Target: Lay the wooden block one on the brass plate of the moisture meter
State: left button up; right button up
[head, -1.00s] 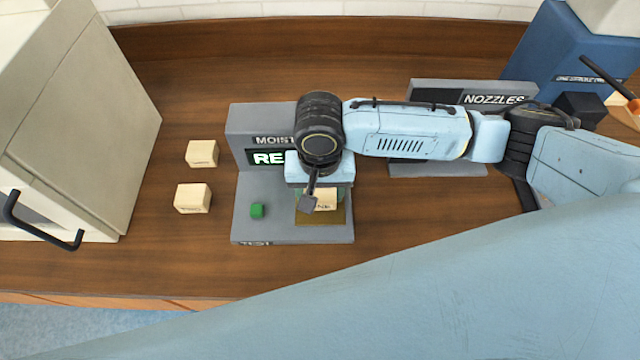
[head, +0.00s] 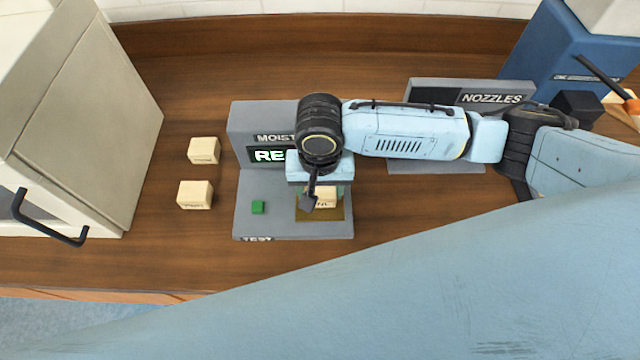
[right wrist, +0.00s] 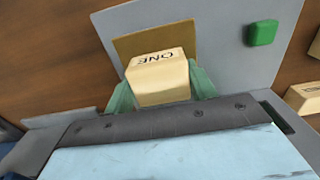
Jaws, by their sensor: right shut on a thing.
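Wooden block one (right wrist: 158,79), pale with "ONE" on it, is between the green fingers of my right gripper (right wrist: 160,88) in the right wrist view. The gripper is shut on it. In the head view the block (head: 322,197) shows partly below my right wrist, over the brass plate (head: 335,214) of the grey moisture meter (head: 270,223). The brass plate (right wrist: 136,45) also shows beyond the block in the right wrist view. I cannot tell whether the block touches the plate. My left gripper is not in view.
Two other pale blocks (head: 204,150) (head: 195,194) lie left of the meter. A green button (head: 258,207) is on the meter's base. A cream cabinet (head: 90,120) stands at the left, a nozzles rack (head: 440,166) at the right. The wooden counter in front is clear.

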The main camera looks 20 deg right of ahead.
jog(key=shift+f+p, duration=0.2)
jog(key=shift+p, duration=0.4)
dwell(0.6)
jog(key=o, duration=1.1)
jog(key=shift+r, duration=0.1)
notch_tip(320, 180, up, 13)
jog(key=shift+r+p, duration=0.1)
jog(key=shift+p, duration=0.5)
